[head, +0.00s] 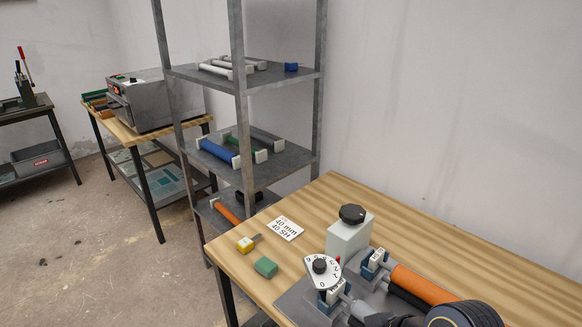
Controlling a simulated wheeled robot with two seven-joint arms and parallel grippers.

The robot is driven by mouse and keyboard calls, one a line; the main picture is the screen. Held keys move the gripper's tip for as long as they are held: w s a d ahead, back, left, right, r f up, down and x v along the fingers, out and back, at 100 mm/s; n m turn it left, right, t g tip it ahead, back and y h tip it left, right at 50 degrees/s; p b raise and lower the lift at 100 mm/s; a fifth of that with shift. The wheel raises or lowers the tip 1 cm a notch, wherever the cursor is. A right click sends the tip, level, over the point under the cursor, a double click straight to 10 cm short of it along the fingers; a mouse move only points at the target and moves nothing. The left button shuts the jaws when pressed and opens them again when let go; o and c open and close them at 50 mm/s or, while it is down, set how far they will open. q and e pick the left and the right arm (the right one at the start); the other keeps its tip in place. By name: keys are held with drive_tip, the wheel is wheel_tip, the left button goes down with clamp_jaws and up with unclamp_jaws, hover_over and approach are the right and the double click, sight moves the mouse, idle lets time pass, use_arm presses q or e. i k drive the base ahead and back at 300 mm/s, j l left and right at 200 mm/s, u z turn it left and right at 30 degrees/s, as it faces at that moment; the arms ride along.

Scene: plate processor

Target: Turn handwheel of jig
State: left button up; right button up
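The jig (292,303) is a grey plate with clamps at the front of the wooden table. A white numbered dial with a black centre knob (322,268) stands on it, with a small red pointer beside it. A grey box behind it carries a black round knob (352,214). I cannot tell for certain which of these is the handwheel. An orange roller (414,283) lies at a blue-and-white clamp (375,264). Dark parts, seemingly my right arm, come in at the bottom right. My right gripper (372,314) seems to be low beside the dial; its fingers cannot be made out. My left gripper is not in view.
A green block (265,267), a yellow piece (247,244) and a white label reading 40 mm, 40 SH (285,229) lie on the table's left part. A metal shelf (270,77) with rollers stands behind. The table's right back is clear.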

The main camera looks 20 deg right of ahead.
sight(350, 213)
drive_tip(key=z, duration=1.2)
